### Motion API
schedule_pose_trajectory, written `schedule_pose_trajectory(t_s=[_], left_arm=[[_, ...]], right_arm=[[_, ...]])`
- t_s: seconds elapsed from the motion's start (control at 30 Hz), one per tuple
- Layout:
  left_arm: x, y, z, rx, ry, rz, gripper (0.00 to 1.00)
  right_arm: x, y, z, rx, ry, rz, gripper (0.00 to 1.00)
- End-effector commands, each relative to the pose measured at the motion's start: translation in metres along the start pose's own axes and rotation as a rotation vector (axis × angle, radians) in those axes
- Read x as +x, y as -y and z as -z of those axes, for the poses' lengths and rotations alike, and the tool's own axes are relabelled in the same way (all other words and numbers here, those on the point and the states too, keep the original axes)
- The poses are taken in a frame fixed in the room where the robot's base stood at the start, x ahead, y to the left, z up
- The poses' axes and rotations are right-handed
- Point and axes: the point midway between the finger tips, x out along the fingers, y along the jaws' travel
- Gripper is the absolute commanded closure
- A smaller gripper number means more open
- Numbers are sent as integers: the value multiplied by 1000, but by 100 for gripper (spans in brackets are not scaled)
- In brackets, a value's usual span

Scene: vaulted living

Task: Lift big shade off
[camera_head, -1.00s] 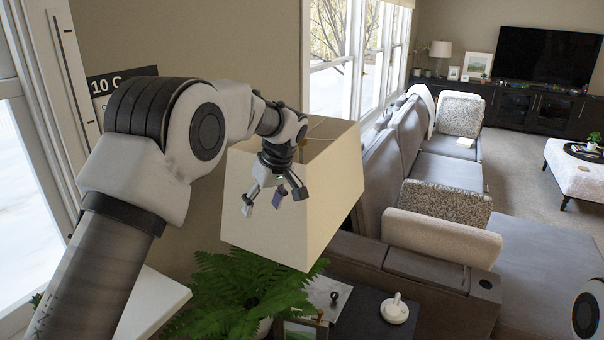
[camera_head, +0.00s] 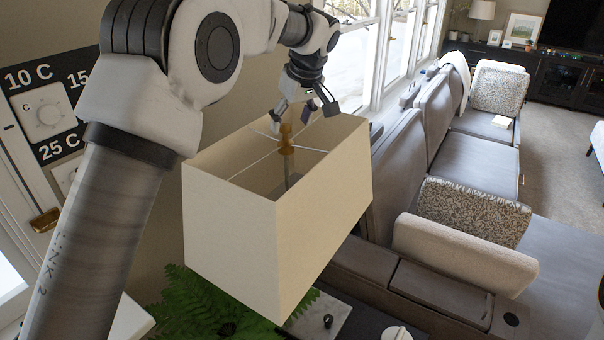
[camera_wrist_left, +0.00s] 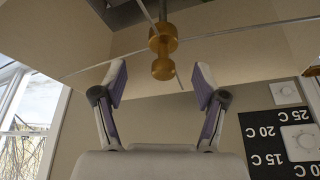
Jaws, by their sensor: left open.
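The big shade (camera_head: 240,215) is a cream, open-topped box shade in the middle of the head view. Thin wire arms cross its open top and meet at a brass finial (camera_head: 287,138) on a central rod. My left gripper (camera_head: 306,112) is open and empty above the far part of the opening, close to the finial. In the left wrist view, the finial (camera_wrist_left: 163,45) shows between and beyond the two spread fingers, apart from them, with the shade's inner wall (camera_wrist_left: 85,40) around it. The lamp's base is hidden. My right gripper is not in view.
A fern (camera_head: 195,305) spreads below the shade. A grey sofa (camera_head: 440,290) stands close on the right, with windows (camera_head: 365,60) behind. A wall panel with temperature markings (camera_head: 45,110) is at the left. A dark side table (camera_head: 365,322) shows at the bottom.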

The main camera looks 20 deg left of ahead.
Motion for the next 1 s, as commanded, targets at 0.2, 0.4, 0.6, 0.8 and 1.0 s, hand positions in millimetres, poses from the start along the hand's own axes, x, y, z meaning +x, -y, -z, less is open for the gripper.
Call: schedule_pose_trajectory(t_s=[0.2,0.4,0.6,0.8,1.0], left_arm=[[15,1,1,0,2,3,28],[41,3,2,2,3,4,28],[74,4,1,1,2,2,28],[78,3,1,0,1,-1,28],[78,3,1,0,1,0,92]], right_arm=[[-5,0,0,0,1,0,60],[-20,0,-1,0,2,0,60],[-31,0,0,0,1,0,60],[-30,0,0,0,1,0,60],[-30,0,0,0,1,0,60]])
